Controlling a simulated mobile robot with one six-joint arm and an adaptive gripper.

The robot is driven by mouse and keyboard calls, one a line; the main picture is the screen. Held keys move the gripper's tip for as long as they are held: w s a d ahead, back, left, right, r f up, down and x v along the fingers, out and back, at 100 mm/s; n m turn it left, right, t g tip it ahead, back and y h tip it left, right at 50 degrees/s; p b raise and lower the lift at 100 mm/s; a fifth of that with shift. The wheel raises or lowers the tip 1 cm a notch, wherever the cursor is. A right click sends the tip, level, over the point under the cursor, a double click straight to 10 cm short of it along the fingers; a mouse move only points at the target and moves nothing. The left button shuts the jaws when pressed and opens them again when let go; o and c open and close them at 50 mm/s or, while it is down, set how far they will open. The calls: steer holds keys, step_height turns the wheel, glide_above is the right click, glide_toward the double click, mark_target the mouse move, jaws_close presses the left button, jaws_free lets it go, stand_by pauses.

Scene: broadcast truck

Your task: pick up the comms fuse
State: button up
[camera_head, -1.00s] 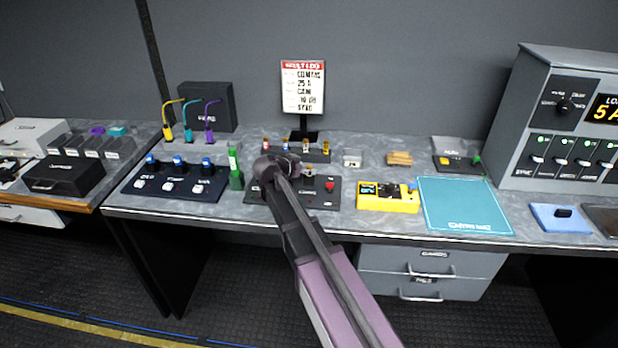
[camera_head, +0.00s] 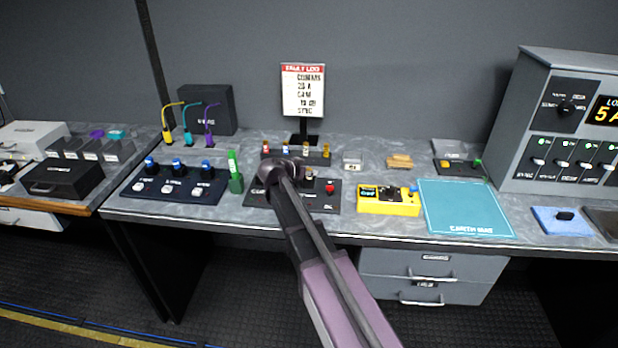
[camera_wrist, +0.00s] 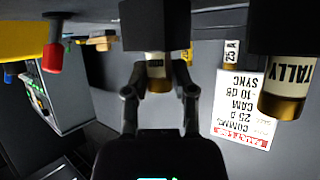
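In the wrist view, which shows the scene upside down, a cream fuse with a brass end (camera_wrist: 158,72) sits in a black holder (camera_wrist: 155,25). My gripper (camera_wrist: 160,82) has a finger on each side of it, apart and seemingly not closed on it. Any label on this fuse is hidden, so I cannot tell from its print that it is the comms fuse. In the head view my gripper (camera_head: 273,178) is over the left part of a black panel (camera_head: 322,202) and hides this fuse.
A fuse marked TALLY (camera_wrist: 288,85) stands close beside my gripper. Behind the panel are a rack of several fuses (camera_head: 295,154) and a fault log sign (camera_head: 303,90). A green marker-like object (camera_head: 235,172) stands left, a yellow meter (camera_head: 388,205) right.

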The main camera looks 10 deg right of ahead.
mark_target(309, 169)
jaws_close()
steer(key=shift+r, duration=0.15)
step_height(309, 169, up, 4)
steer(key=p, duration=0.4)
steer(key=shift+f, duration=0.2)
steer(key=s+a, duration=0.2)
steer(key=s, duration=0.5)
steer(key=s+a+r+p, duration=0.1)
steer(key=s+a, duration=0.2)
steer(key=s, duration=0.5)
